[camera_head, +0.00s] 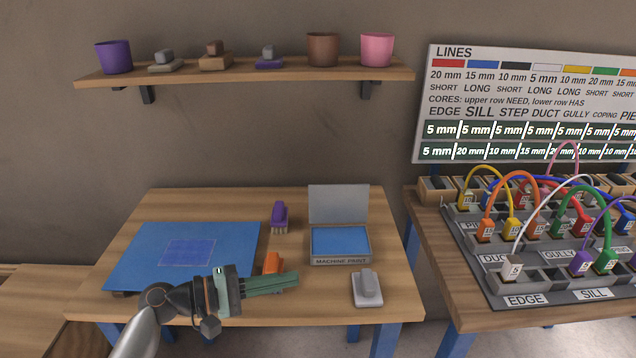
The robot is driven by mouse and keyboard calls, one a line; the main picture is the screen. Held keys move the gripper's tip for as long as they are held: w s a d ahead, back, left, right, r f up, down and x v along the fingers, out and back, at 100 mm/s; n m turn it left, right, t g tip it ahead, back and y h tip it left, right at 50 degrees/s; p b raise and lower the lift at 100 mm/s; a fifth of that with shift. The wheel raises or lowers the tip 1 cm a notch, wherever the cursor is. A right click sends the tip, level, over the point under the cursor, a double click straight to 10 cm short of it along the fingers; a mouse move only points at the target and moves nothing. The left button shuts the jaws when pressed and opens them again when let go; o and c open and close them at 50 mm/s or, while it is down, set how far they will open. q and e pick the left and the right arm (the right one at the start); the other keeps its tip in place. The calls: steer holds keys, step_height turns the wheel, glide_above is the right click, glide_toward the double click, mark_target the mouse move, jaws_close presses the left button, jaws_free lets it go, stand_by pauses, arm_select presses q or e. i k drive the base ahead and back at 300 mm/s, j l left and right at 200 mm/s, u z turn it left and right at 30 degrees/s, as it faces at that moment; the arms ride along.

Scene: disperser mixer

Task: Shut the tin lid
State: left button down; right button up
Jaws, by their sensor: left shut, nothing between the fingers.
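The tin (340,246) stands on the right side of the wooden table, with "MACHINE PAINT" on its front. Its grey lid (338,204) stands upright at the back edge, open, and blue shows inside the tin. My left gripper (296,280) is over the table's front part, left of and nearer than the tin. Its fingers are shut with nothing between them and point right. It is apart from the tin and lid. My right gripper is not in view.
A blue sheet (150,250) covers the table's left. A purple brush (280,217) and an orange object (272,262) lie left of the tin. A grey stamp-like block (367,287) sits in front of it. The right table (430,210) holds a cable panel (500,283). A shelf (250,76) hangs above.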

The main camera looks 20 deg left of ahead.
mark_target(337, 203)
steer(key=i+j, duration=0.65)
steer(key=i, duration=0.2)
